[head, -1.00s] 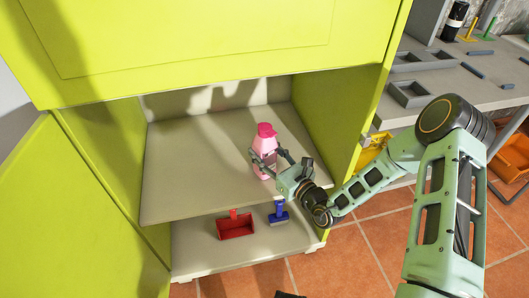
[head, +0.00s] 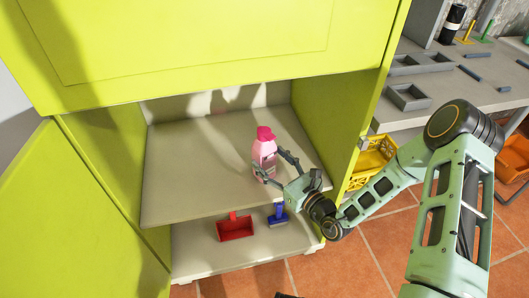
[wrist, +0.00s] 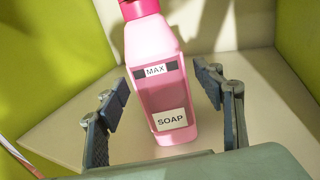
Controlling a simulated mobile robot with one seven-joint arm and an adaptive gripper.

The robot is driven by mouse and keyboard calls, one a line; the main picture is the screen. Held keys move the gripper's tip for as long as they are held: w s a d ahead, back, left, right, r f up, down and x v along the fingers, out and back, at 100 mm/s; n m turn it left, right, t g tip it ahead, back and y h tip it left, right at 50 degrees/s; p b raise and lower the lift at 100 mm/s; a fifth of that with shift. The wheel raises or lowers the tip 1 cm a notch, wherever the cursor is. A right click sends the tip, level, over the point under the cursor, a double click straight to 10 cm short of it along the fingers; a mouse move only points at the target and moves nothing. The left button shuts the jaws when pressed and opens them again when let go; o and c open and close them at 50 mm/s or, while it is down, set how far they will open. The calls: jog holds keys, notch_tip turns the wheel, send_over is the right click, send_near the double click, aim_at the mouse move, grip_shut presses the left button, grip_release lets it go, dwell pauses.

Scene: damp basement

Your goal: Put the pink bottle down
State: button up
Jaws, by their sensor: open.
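The pink bottle (head: 264,152) stands upright on the upper grey shelf (head: 190,173) inside the green cabinet. In the wrist view the bottle (wrist: 158,85) shows a darker pink cap and labels reading MAX and SOAP. My gripper (head: 273,166) is open at the shelf's front right, with its fingers at either side of the bottle's near side. In the wrist view my gripper (wrist: 165,98) has one finger left and one right of the bottle, with a visible gap on each side. The bottle's base shows on the shelf surface.
A red dustpan-like tray (head: 235,229) and a blue brush-like tool (head: 278,215) lie on the lower shelf. The cabinet's right wall (head: 345,115) is close to my arm. A yellow crate (head: 371,162) stands beyond it. The upper shelf's left part is clear.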

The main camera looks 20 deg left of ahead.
jog(key=p+v, duration=0.1)
jog(key=v, duration=0.7)
jog(key=shift+d, duration=0.2)
jog(key=shift+s, duration=0.2)
